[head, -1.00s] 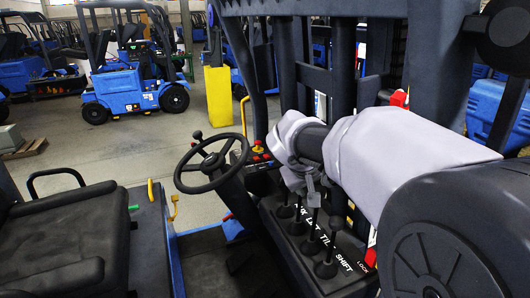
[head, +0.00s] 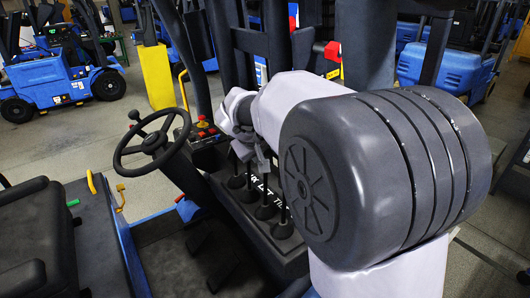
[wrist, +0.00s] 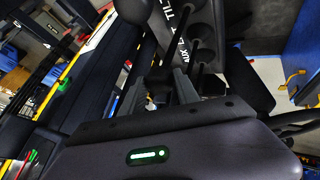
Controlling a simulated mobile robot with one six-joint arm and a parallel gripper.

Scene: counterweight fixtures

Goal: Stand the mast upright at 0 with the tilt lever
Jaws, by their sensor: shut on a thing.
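The dark mast (head: 364,45) stands behind the lever console in the head view; its exact angle and any tilt reading cannot be made out. A row of black levers rises from round boots on the console, beside white lettering. My gripper (head: 262,162) is at the lever tops. In the wrist view, my gripper (wrist: 167,88) is shut around a thin dark rod, which appears to be the tilt lever (wrist: 178,45). The grip itself is dark, and my arm hides part of the levers in the head view.
The steering wheel (head: 152,145) is left of the levers, with the black seat (head: 35,240) at lower left. A yellow post (head: 158,76) and other blue forklifts (head: 62,75) stand behind. Mast uprights are close behind my arm.

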